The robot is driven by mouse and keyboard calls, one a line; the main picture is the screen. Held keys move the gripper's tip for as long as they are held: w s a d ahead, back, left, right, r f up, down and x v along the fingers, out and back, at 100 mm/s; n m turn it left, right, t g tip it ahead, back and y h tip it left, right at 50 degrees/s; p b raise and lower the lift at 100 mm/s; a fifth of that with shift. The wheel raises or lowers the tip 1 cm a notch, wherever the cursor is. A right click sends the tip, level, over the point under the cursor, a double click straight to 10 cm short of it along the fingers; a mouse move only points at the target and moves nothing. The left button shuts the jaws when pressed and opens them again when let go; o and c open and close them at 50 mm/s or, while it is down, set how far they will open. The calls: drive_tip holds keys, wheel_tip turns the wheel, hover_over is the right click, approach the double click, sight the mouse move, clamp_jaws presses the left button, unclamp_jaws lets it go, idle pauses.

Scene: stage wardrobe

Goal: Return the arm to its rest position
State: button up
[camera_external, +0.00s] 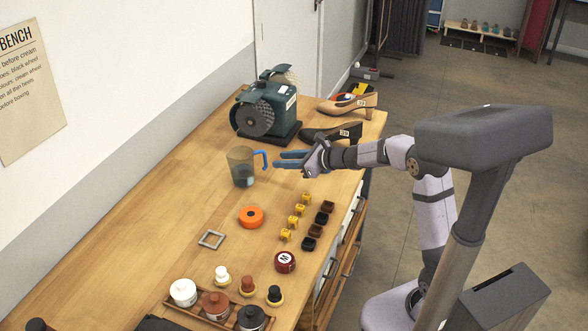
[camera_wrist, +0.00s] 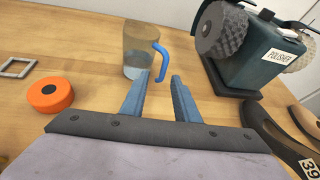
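My gripper (camera_external: 279,160) is over the back right part of the bench, pointing left toward a clear jug with a blue handle (camera_external: 241,166). The jug holds some liquid or shading low down.
A polisher (camera_external: 268,106) stands behind my gripper, with a black shoe (camera_external: 332,132) and a tan shoe (camera_external: 350,106) beside it. An orange tape roll (camera_external: 251,217), a metal frame (camera_external: 211,239), small yellow and dark blocks and a dark red tin (camera_external: 285,261) lie nearer.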

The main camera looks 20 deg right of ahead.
drive_tip(key=s+f+n+g+p, duration=0.1)
drive_tip(key=s+n+g, duration=0.2)
drive_tip(key=s+n, duration=0.2)
drive_tip(key=s+d+n+g+p, duration=0.1)
drive_tip(key=s+n+g, duration=0.2)
drive_tip(key=s, duration=0.7)
drive_tip(key=s+f+n+g+p, duration=0.1)
drive_tip(key=s+n+g+p, duration=0.1)
drive_tip(key=s+n, duration=0.4)
drive_tip(key=shift+s+d+f+n+g, duration=0.2)
drive_tip(key=shift+s+g, duration=0.1)
drive_tip(key=shift+s, duration=0.15)
drive_tip(key=shift+s+d+f+n+g, duration=0.1)
drive_tip(key=shift+s+n+g, duration=0.1)
drive_tip(key=shift+s+g, duration=0.15)
drive_tip(key=s+d+f+n+g+h+b, duration=0.2)
drive_tip(key=s+d+f+n+h+b, duration=0.45)
drive_tip(key=s+d+f+n, duration=0.75)
wheel_tip(320, 180, up, 13)
drive_tip(key=m+h+p, duration=0.1)
drive_tip(key=p, duration=1.4)
drive_tip(key=shift+w+d+r, duration=0.2)
drive_tip(key=shift+w+d, duration=0.05)
drive_tip(key=shift+d, duration=0.05)
